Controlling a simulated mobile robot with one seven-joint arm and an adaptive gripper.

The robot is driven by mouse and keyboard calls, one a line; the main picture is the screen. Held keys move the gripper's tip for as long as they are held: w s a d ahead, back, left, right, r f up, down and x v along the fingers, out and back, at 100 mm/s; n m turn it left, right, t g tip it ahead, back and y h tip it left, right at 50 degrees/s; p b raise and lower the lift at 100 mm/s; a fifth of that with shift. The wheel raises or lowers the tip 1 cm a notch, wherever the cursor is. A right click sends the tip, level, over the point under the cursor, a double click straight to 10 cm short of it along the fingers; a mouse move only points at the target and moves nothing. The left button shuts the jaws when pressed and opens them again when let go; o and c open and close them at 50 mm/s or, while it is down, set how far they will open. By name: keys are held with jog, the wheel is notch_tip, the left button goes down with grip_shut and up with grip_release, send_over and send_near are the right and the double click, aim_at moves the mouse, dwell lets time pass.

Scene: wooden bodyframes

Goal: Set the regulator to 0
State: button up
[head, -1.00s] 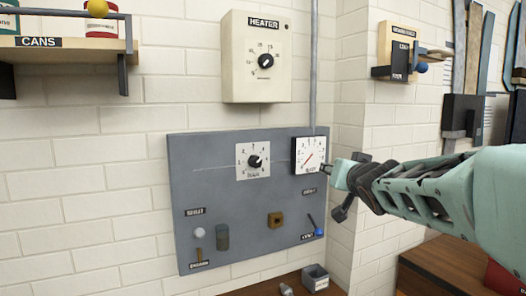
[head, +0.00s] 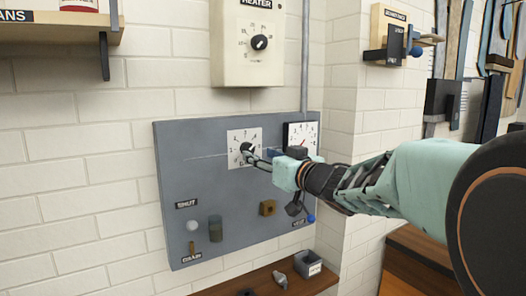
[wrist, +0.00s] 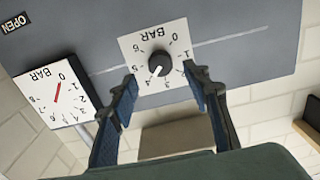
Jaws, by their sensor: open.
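The regulator is a black round knob (head: 246,148) on a white BAR dial plate, on the grey wall panel (head: 180,150). In the wrist view the knob (wrist: 160,63) appears upside down, its white mark pointing down-left near the 4. My gripper (wrist: 163,82) is open, its two fingers spread to either side below the knob in that picture. Nothing is held, and contact with the knob cannot be told. In the head view my gripper (head: 258,158) reaches from the right and partly covers the dial. A white BAR gauge (wrist: 57,92) with a red needle sits beside it.
A heater box (head: 260,45) is above the panel, with a vertical pipe beside it. A square brown part (head: 267,208) and a grey cylinder (head: 215,229) are lower on the panel. A shelf with a small grey box (head: 307,264) lies below.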

aim_at(250, 150)
jog(key=shift+x, duration=2.5)
jog(key=shift+r, duration=0.1)
jog(key=c, duration=1.2)
